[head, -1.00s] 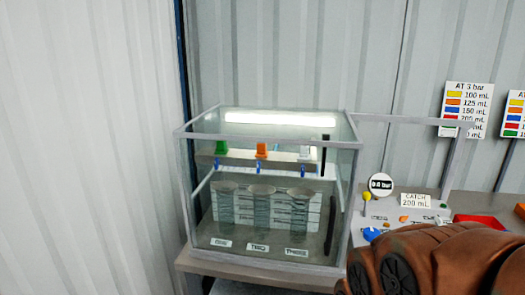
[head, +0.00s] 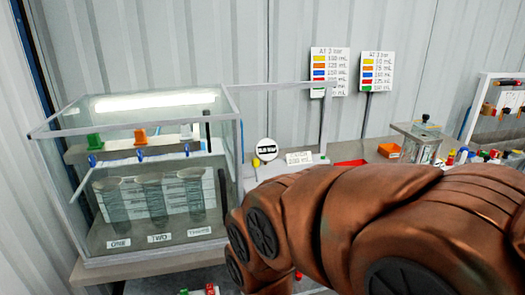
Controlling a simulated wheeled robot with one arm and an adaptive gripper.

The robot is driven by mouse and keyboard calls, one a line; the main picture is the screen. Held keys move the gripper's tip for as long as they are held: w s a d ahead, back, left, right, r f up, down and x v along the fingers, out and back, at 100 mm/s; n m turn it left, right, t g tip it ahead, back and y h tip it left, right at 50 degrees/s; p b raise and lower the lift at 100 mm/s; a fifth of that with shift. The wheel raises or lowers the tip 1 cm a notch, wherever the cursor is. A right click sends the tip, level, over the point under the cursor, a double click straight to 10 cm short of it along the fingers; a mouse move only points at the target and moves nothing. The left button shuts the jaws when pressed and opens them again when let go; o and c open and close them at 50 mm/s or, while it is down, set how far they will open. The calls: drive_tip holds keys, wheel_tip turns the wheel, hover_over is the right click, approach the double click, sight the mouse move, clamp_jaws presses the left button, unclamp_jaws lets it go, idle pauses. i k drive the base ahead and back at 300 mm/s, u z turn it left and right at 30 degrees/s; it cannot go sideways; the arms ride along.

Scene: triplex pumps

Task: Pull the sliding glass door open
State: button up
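A glass case (head: 84,257) with a grey metal frame stands on a bench at the left. Its front glass pane seems to cover the front, but I cannot tell its exact edges. A dark upright bar (head: 208,131), perhaps the door's handle, shows near the right side. A thin grey frame (head: 283,87) reaches from the case's top right corner to the right, like a rail. Inside stand three clear cylinders labelled ONE, TWO and THREE. My brown arm crosses the lower right, in front of the bench; my gripper is not in view.
Behind the arm are a round gauge (head: 266,149), a white label card (head: 299,158) and a red tray (head: 351,163). Two colour-coded signs stand at the back. A clear-sided box (head: 423,149) and a rack (head: 497,110) are to the right. A corrugated wall closes the back.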

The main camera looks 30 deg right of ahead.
sight(32, 136)
drive_tip(key=u, duration=0.75)
drive_tip(key=k, duration=0.65)
drive_tip(key=u, duration=0.45)
